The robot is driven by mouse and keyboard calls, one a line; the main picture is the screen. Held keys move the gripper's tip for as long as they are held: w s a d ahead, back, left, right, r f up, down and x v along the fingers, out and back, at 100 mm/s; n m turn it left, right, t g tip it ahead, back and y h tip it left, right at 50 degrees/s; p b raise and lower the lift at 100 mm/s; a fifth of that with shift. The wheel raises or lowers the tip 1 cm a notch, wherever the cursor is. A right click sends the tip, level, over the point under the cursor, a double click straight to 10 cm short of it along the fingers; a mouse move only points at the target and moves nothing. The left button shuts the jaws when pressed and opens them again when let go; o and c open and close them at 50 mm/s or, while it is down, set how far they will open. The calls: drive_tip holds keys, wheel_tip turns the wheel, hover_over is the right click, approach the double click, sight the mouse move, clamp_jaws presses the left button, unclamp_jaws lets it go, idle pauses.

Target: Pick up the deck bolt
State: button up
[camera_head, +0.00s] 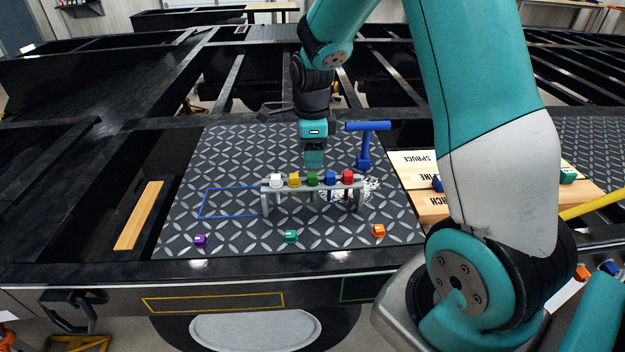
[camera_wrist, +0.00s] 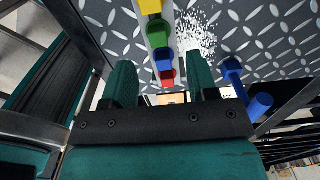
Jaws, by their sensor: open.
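A grey rack (camera_head: 312,184) stands on the diamond-plate deck and holds a row of bolt-like pieces with coloured heads: white (camera_head: 277,180), yellow (camera_head: 294,179), green (camera_head: 312,178), blue (camera_head: 330,178) and red (camera_head: 347,176). I cannot tell which is the deck bolt. My gripper (camera_head: 314,165) points down just behind and above the rack, near the green piece. In the wrist view my gripper (camera_wrist: 160,62) is open and empty, its two teal fingers apart. The green head (camera_wrist: 158,32), blue head (camera_wrist: 163,57) and red head (camera_wrist: 167,77) show between or just beyond them.
A blue T-shaped tool (camera_head: 364,145) stands behind the rack's right end. Small purple (camera_head: 200,240), teal (camera_head: 290,236) and orange (camera_head: 378,230) pieces lie in front. White flecks (camera_head: 371,187) lie by the rack. Wooden boards (camera_head: 430,204) are at right. The blue-outlined area (camera_head: 225,217) is clear.

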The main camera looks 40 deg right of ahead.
sight(312, 174)
drive_tip(key=shift+s+f+p, duration=0.1)
drive_tip(key=shift+f+p, duration=0.7)
drive_tip(key=shift+f, duration=2.2)
clamp_jaws()
